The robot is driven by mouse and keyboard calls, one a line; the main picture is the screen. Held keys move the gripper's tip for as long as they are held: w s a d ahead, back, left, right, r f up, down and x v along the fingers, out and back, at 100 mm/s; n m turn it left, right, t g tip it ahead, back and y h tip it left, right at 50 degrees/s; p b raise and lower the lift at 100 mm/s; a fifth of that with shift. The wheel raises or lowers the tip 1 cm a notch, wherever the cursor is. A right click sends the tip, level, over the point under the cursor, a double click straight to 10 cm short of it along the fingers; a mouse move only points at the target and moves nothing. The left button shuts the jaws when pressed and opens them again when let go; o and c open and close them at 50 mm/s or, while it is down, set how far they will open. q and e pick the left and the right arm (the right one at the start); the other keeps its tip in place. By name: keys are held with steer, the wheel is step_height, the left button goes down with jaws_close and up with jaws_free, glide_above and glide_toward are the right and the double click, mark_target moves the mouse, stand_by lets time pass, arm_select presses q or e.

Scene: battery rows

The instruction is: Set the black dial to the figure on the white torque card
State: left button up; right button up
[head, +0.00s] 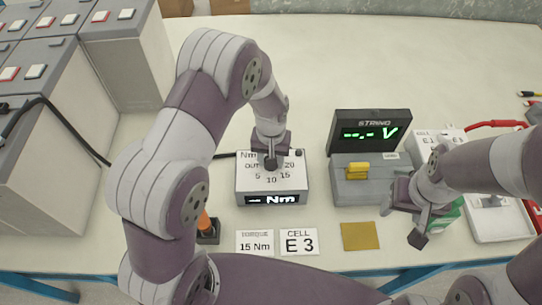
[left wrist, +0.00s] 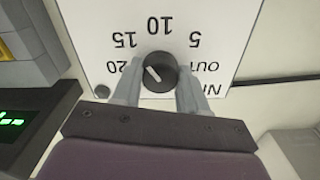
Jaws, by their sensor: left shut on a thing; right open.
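The white torque card (head: 255,243) lies at the table's front and reads 15 Nm. The white dial box (head: 271,185) stands behind it, with figures around its dial and a display reading dashes and Nm. The dial's white mark points up-left there, roughly towards the 15. My right gripper (head: 404,223) is open and empty above the table at the right.
A grey unit (head: 366,190) with a yellow switch and a dark display (head: 369,134) reading dashes and V stands right of the box. A CELL E3 card (head: 299,242) and a yellow square (head: 360,236) lie in front. Grey battery blocks (head: 125,70) stand at left.

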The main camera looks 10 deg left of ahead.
arm_select(q)
steer(key=shift+w+r+n, duration=0.15)
steer(key=shift+n, duration=0.85)
steer(key=o, duration=1.1)
steer(key=shift+c, duration=0.2)
step_height(320, 180, up, 13)
steer(key=b, duration=0.1)
steer(key=shift+f, duration=0.2)
